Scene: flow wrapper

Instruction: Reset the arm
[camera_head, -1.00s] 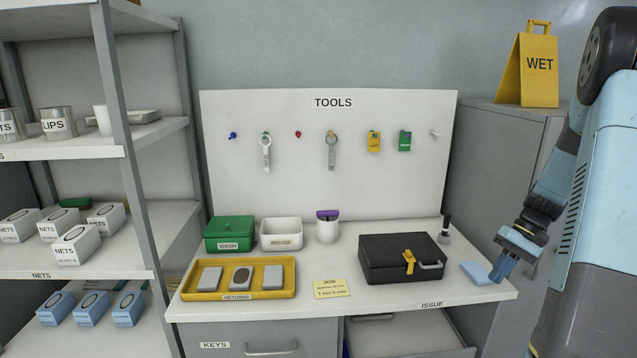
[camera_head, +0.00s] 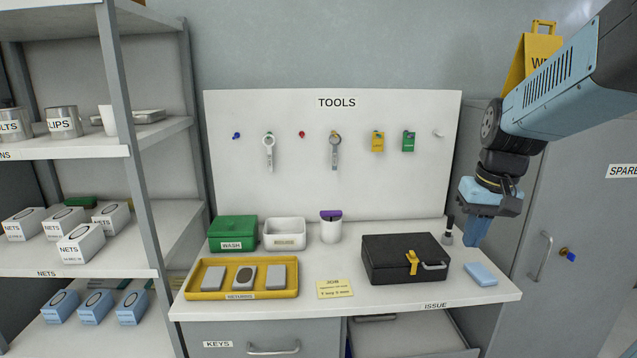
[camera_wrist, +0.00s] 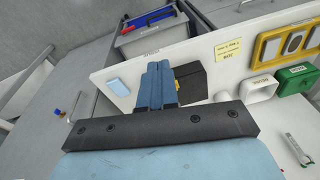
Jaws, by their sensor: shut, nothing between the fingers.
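My gripper (camera_head: 476,232) hangs from my blue arm at the right of the head view, above the right end of the white bench (camera_head: 300,312). Its blue fingers point down and are together with nothing between them. The wrist view shows the same closed fingers (camera_wrist: 155,84). A light blue block (camera_head: 481,274) lies on the bench below the gripper, apart from it; in the wrist view it is left of the fingers (camera_wrist: 119,88). A black case (camera_head: 385,262) with a yellow tag stands left of the gripper.
Bench items include a yellow returns tray (camera_head: 240,295), a green wash box (camera_head: 233,234), a white bin (camera_head: 284,234) and a small dark-topped item (camera_head: 448,234) near my gripper. A grey cabinet (camera_head: 570,215) stands right, a shelf rack (camera_head: 150,190) left. A drawer (camera_head: 410,338) below is open.

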